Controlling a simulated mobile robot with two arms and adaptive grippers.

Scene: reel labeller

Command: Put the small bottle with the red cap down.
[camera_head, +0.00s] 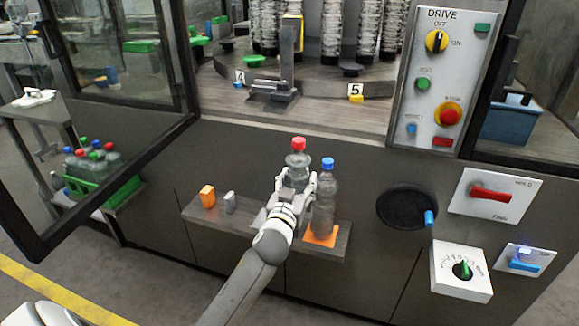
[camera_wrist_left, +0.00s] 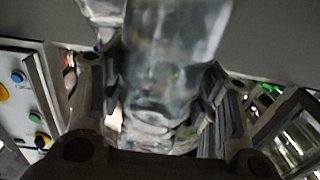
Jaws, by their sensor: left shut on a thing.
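The small clear bottle with the red cap (camera_head: 298,159) is upright between the fingers of my left gripper (camera_head: 298,182), which is shut on it. Its lower part is hidden behind the gripper, so I cannot tell whether its base touches the shelf. In the left wrist view the clear bottle body (camera_wrist_left: 170,60) fills the space between the two fingers (camera_wrist_left: 160,105). A bottle with a blue cap (camera_head: 325,198) stands upright just right of the gripper, on an orange square (camera_head: 320,237) on the narrow shelf (camera_head: 250,229). My right gripper is not in view.
A green crate (camera_head: 95,193) of capped bottles is at left, by the open glass door (camera_head: 120,125). A round black recess (camera_head: 407,207) and switch panels are right of the shelf.

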